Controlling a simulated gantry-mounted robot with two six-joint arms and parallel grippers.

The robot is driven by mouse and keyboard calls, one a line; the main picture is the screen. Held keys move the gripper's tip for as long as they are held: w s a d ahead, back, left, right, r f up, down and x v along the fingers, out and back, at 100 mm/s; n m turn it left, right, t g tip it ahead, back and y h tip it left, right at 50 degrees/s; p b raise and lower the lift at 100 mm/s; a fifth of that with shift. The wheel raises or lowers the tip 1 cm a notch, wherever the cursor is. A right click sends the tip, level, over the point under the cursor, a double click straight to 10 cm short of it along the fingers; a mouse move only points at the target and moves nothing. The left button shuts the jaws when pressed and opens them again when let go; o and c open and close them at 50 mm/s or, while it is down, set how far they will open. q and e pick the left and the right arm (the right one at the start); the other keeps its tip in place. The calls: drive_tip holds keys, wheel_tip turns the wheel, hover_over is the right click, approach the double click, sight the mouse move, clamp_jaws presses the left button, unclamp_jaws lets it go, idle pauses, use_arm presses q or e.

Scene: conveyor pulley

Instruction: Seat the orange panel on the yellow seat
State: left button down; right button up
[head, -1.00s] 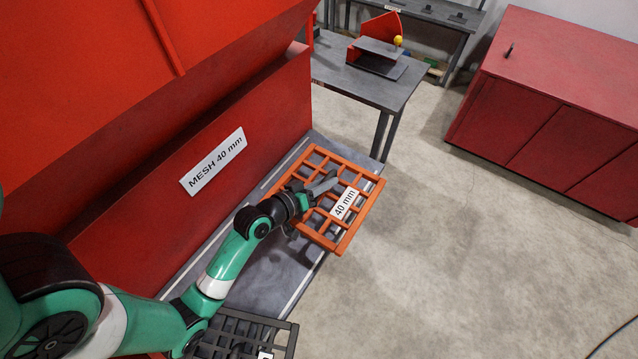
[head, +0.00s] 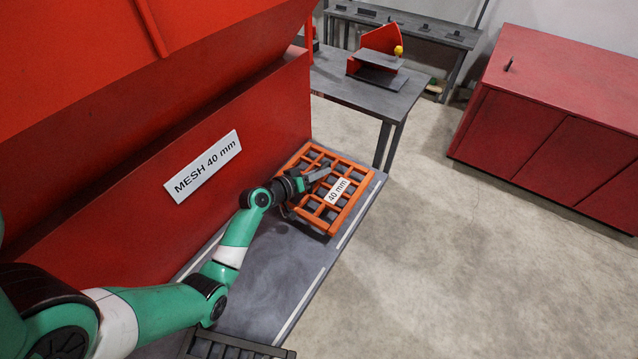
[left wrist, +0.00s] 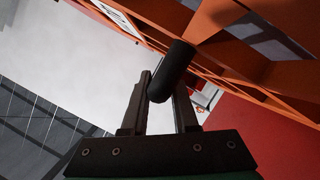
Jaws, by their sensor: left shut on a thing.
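The orange panel (head: 352,209) is a square grid with a white "40 mm" label, over the far end of the grey deck beside the red machine. My left gripper (head: 318,174) reaches in from the left and is shut at the panel's middle. In the left wrist view, a black rounded handle (left wrist: 172,78) lies between the fingers, and the panel's orange bars (left wrist: 225,50) are close by. Whether the panel touches the deck is hard to tell. I see no yellow seat in these views. My right gripper is out of view.
The red machine wall (head: 270,125) with a "MESH 40 mm" sign stands left of the panel. A dark grid (head: 225,345) is at the bottom. A grey table (head: 340,82) stands behind, a red cabinet (head: 560,110) at right. Open floor lies between.

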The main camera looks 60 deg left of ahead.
use_arm(q)
drive_tip(key=shift+w+a+f+b, duration=0.15)
drive_tip(key=shift+a+f+b, duration=0.2)
drive_tip(key=shift+f+b, duration=0.4)
drive_tip(key=shift+w+a+f+b, duration=0.15)
drive_tip(key=shift+a+f+b, duration=0.3)
drive_tip(key=shift+f, duration=0.45)
drive_tip(key=shift+d+f, duration=0.2)
drive_tip(key=shift+f, duration=0.1)
drive_tip(key=c, duration=1.1)
unclamp_jaws()
drive_tip(key=shift+f, duration=0.15)
drive_tip(key=o, duration=0.4)
